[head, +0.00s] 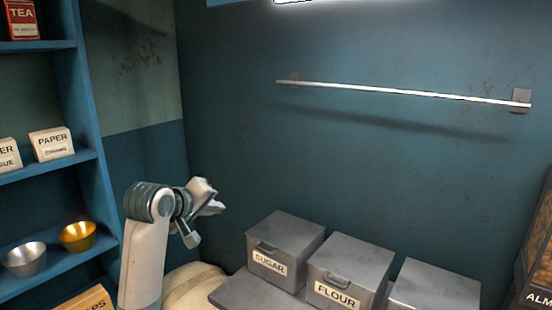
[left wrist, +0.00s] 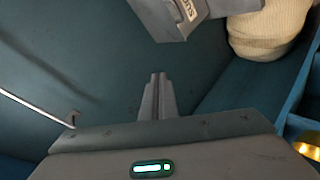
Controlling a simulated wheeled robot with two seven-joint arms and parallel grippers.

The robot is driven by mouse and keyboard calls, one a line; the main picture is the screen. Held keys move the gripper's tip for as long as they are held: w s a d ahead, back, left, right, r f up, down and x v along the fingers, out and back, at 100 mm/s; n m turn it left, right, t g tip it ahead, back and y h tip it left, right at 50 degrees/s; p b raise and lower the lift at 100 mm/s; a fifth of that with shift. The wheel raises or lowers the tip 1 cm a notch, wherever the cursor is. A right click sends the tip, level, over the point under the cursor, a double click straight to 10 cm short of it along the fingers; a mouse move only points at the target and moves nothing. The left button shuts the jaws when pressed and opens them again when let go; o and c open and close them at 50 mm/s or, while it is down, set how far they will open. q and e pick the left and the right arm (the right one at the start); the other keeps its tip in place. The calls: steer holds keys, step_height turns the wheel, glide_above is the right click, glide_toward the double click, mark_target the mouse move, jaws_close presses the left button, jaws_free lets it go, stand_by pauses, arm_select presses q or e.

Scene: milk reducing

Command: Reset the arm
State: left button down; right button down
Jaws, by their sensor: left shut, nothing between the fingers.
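My left arm rises from the bottom left of the head view. Its gripper (head: 212,196) is held in the air, left of the sugar box and in front of the blue wall. In the left wrist view the two fingers (left wrist: 157,80) lie together, shut with nothing between them. The right gripper is in neither view.
Grey lidded boxes marked sugar (head: 285,242) and flour (head: 350,273) stand in a row, with another grey box (head: 435,288) to the right. A blue shelf (head: 60,165) at left holds bowls and cartons. A beige sack (head: 195,285) sits behind my arm. A rail (head: 400,92) crosses the wall.

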arm_select(q)
steer(key=s+a+f+m+g+y, duration=0.1)
steer(key=s+f, duration=0.6)
steer(key=f, duration=0.3)
steer(key=s+a+f+m+g, duration=0.1)
steer(key=s+f+m, duration=0.1)
steer(key=s+f, duration=0.6)
steer(key=s+a+f+m+g+y, duration=0.15)
steer(key=s+f, duration=0.35)
steer(key=f, duration=0.7)
steer(key=s+a+f+m+g, duration=0.15)
steer(key=s+f, duration=0.25)
steer(key=s, duration=0.6)
steer(key=s+a+f+m+g+y, duration=0.1)
steer(key=s+f+m, duration=0.15)
steer(key=s, duration=0.85)
steer(key=s+a+f+m+g, duration=0.1)
steer(key=s+f, duration=0.3)
steer(key=s, duration=0.6)
steer(key=s+d+f+x, duration=0.1)
steer(key=s+x, duration=0.2)
steer(key=x, duration=1.9)
steer(key=s+f, duration=0.3)
steer(key=f, duration=0.6)
steer(key=s+d+f+t, duration=0.1)
steer(key=s+f, duration=0.3)
steer(key=f, duration=0.5)
steer(key=shift+s+d+f+h, duration=0.15)
steer(key=shift+s+d+h, duration=0.1)
steer(key=shift+h, duration=0.2)
